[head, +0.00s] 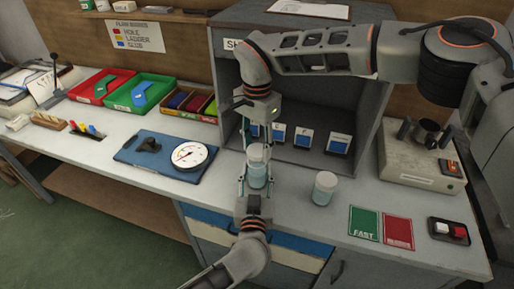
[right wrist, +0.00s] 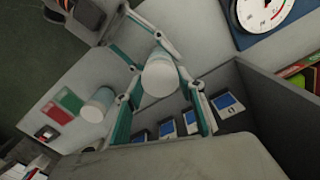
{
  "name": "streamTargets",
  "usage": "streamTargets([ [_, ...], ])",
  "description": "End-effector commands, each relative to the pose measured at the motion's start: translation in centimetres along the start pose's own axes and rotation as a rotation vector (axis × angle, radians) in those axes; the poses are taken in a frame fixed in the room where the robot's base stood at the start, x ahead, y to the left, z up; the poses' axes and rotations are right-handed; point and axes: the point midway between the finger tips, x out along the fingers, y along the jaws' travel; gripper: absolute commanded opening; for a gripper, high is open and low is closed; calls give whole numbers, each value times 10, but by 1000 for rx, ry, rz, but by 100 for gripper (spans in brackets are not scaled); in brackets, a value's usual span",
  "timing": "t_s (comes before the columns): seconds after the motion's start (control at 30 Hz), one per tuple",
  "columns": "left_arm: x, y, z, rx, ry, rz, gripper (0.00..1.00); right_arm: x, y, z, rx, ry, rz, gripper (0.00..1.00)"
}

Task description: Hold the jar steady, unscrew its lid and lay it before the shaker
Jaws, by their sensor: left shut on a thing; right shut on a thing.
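The jar (head: 257,176) is a clear, bluish vessel with a pale lid (head: 257,152), upright near the front of the grey cabinet. My left gripper (head: 254,190) comes from the front and is shut on the jar's body. My right gripper (head: 258,142) comes from above and is shut at the lid. In the right wrist view the white lid (right wrist: 160,76) sits between its fingers and hides most of the jar. Whether the lid is loose cannot be told. A cream machine (head: 405,165) with a dark cup on top, possibly the shaker, stands at the right.
A similar lidded jar (head: 324,189) stands close on the right. Green (head: 364,224) and red (head: 397,231) cards and a switch box (head: 449,231) lie at the front right. A dial gauge (head: 189,155) lies on a blue mat (head: 135,152) at left. Open bench surrounds the second jar.

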Motion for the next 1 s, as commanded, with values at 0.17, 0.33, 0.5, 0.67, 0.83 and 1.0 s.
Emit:
streamTargets([
  [0.17,0,0,0,0,0,0,0,-1,0,0,0,-1,0,13],
  [0.33,0,0,0,0,0,0,0,-1,0,0,0,-1,0,13],
  [0.5,0,0,0,0,0,0,0,-14,0,0,0,0,-1,13],
  [0.67,0,0,0,0,0,0,0,-34,0,0,2,0,0,13],
  [0.83,0,0,0,0,0,0,0,-41,0,0,0,-1,0,13],
  [1.0,0,0,0,0,0,0,51,-40,0,0,0,-1,0,13],
])
